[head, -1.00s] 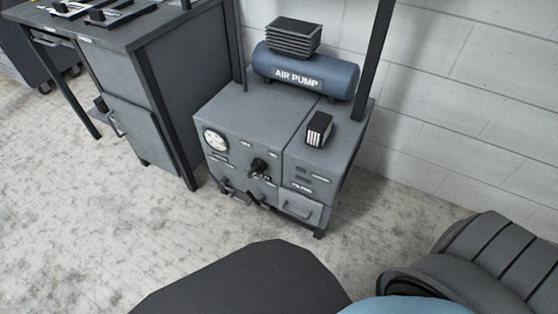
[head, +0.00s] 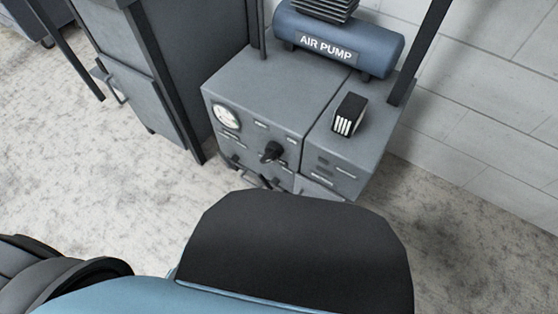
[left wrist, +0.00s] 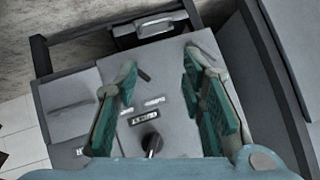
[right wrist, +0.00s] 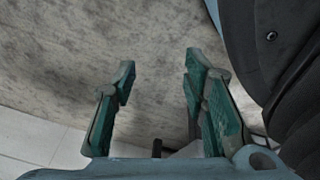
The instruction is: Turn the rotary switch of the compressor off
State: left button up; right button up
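The compressor (head: 252,88) is a grey cabinet with a blue tank marked AIR PUMP (head: 338,45) on top, in the upper middle of the head view. Its black rotary switch (head: 271,152) sticks out of the front panel, right of a round white gauge (head: 225,117). Neither gripper shows in the head view. In the left wrist view my left gripper (left wrist: 160,65) is open and empty over a grey panel with a black knob (left wrist: 151,142); I cannot tell whether this is the same switch. My right gripper (right wrist: 158,65) is open and empty above the floor.
A grey workbench (head: 170,70) with a handled door stands left of the compressor. A white block wall (head: 490,100) is behind it. A small black box (head: 348,115) sits on the cabinet top.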

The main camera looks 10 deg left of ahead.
pick_arm(q)
jog(key=w+d+r+m+t+h+b, duration=0.2)
jog(key=w+d+r+m+t+h, duration=0.15)
jog(key=w+r, duration=0.2)
jog(key=m+t+h+b, duration=0.1)
jog(key=m+t+h, duration=0.2)
send_near(267, 161)
pick_arm(e)
jog(key=w+a+t, duration=0.1)
jog(key=w+a, duration=0.1)
jog(key=w, duration=0.3)
pick_arm(q)
jog(key=shift+g, duration=0.25)
jog(key=b+x, duration=0.2)
jog(key=x, duration=0.3)
jog(key=shift+w+r, duration=0.1)
jog(key=shift+r, duration=0.1)
jog(key=b+x, duration=0.2)
jog(key=x, duration=0.2)
jog(key=shift+w+d, duration=0.15)
jog(key=shift+w, duration=0.15)
jog(key=shift+w+d, duration=0.1)
jog(key=shift+w, duration=0.25)
grip_shut()
pick_arm(e)
notch_tip(267, 161, up, 10)
jog(key=a, duration=0.1)
jog(key=shift+w+a+r+g, duration=0.15)
jog(key=shift+w+r+g, duration=0.05)
jog(key=shift+w+g, duration=0.1)
